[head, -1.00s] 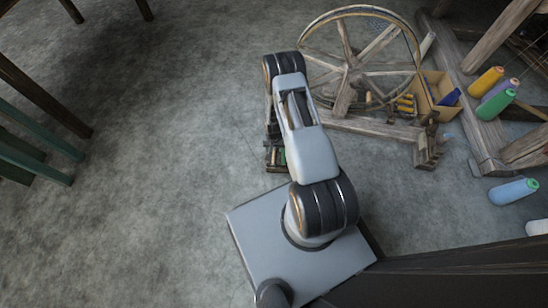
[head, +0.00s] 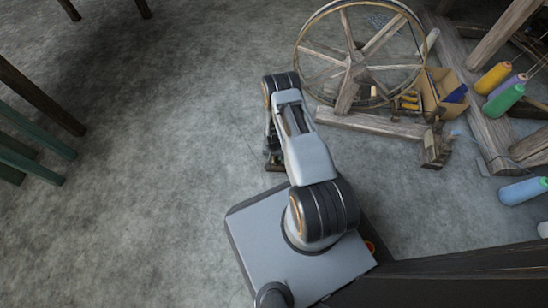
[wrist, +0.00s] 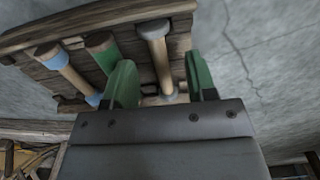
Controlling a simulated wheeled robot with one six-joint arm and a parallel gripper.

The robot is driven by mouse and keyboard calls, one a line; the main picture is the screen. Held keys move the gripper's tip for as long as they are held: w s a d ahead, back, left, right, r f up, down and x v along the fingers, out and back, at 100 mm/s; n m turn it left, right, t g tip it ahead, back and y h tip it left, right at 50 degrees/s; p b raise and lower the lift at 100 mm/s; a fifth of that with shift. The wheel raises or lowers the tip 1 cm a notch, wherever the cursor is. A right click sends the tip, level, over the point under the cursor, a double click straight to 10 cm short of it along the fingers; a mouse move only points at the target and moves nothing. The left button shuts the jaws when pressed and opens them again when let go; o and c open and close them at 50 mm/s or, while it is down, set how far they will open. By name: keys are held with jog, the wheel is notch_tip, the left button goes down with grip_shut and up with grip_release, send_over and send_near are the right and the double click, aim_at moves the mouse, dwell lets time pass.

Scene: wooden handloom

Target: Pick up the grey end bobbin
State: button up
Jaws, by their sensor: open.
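In the wrist view, the grey end bobbin (wrist: 160,58) lies on a wooden rack, its grey head at the top and pale shaft running down. It appears between the two green fingers of my gripper (wrist: 160,66), beyond them, with no visible contact. A green bobbin (wrist: 99,44) and a blue-ended bobbin (wrist: 70,72) lie to its left on the same rack (wrist: 120,14). My gripper is open and empty. In the head view, my gripper (head: 273,160) is small and partly covered by my arm; I cannot make out the bobbin there.
A spinning wheel (head: 361,62) stands on a wooden base to the right of my arm. Behind it are a box (head: 431,93) and yellow (head: 492,78) and green (head: 503,100) cones. A blue cone (head: 522,190) lies at right.

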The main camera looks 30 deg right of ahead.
notch_tip(320, 180, down, 2)
jog(key=shift+f+b, duration=0.1)
jog(key=shift+b, duration=0.2)
jog(key=shift+c, duration=0.3)
grip_shut()
